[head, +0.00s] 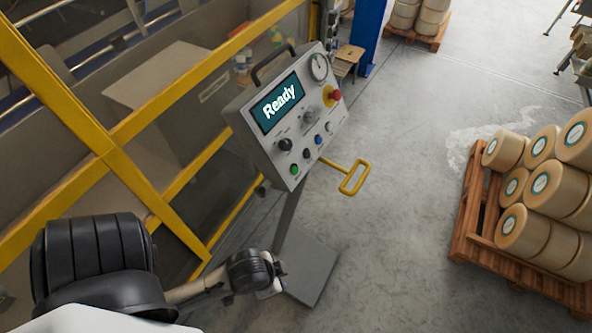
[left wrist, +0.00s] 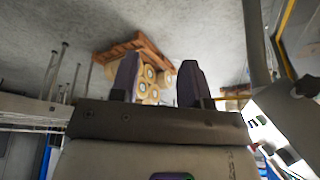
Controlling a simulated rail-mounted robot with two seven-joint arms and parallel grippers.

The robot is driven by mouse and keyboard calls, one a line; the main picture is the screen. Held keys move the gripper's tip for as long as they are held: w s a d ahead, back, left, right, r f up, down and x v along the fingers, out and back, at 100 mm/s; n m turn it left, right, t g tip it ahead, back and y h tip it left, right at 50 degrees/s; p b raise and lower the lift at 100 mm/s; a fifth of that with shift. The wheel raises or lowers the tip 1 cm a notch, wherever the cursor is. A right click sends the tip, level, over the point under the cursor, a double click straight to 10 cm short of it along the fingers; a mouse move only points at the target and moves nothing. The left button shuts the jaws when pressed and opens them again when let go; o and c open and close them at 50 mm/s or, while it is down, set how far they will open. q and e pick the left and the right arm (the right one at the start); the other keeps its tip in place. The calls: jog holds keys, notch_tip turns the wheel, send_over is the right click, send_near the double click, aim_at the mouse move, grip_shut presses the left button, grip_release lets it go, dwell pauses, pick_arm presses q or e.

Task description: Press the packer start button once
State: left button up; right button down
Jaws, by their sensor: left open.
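The packer's control panel (head: 268,148) stands tilted on a grey post beside the yellow guard frame. Its screen (head: 281,102) reads "Ready". Along its lower right edge sit a green button (head: 295,169), a black button (head: 306,153), a blue button (head: 318,140) and a pale button (head: 330,127); their labels are too small to read. My left gripper (head: 274,286) is below the panel, apart from it. In the left wrist view, its two fingers (left wrist: 160,65) are spread and empty, and part of the panel (left wrist: 275,108) shows at the right. My right gripper is not in view.
A red mushroom button (head: 335,96) on a yellow base and a round gauge (head: 319,67) are on the panel. A yellow hooped handle (head: 354,178) juts out below it. Wooden pallets (head: 470,205) with stacked rolls stand at right. The floor between is clear.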

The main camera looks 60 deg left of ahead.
pick_arm(q)
grip_shut()
dwell(1.3)
